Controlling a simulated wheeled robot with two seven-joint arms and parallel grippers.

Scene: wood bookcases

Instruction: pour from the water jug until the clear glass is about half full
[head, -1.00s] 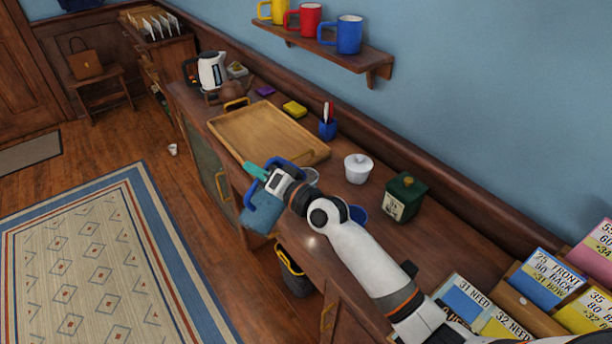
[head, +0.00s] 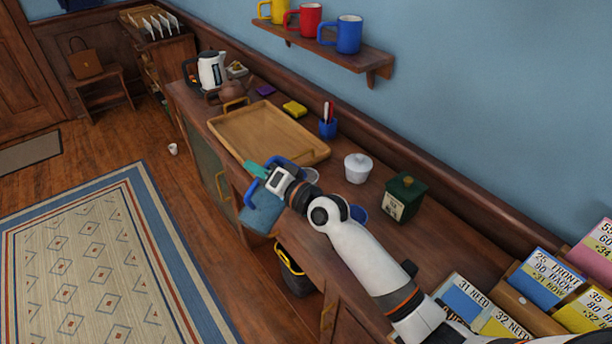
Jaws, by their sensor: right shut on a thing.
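The water jug (head: 262,214) is blue and hangs at the front edge of the wooden counter, partly hidden by my right gripper. My right gripper (head: 257,171) is shut on the jug, with a teal fingertip showing beside blue handle-like parts. The jug looks tilted, but its spout and water level cannot be made out. A clear round rim, probably the clear glass (head: 312,175), shows just right of the gripper on the counter. My wrist hides most of it, so its fill cannot be told. My left gripper is out of view.
A wooden tray (head: 220,121) lies behind the gripper. A blue round item (head: 359,214) is partly behind my arm. A dark bin (head: 296,276) stands below.

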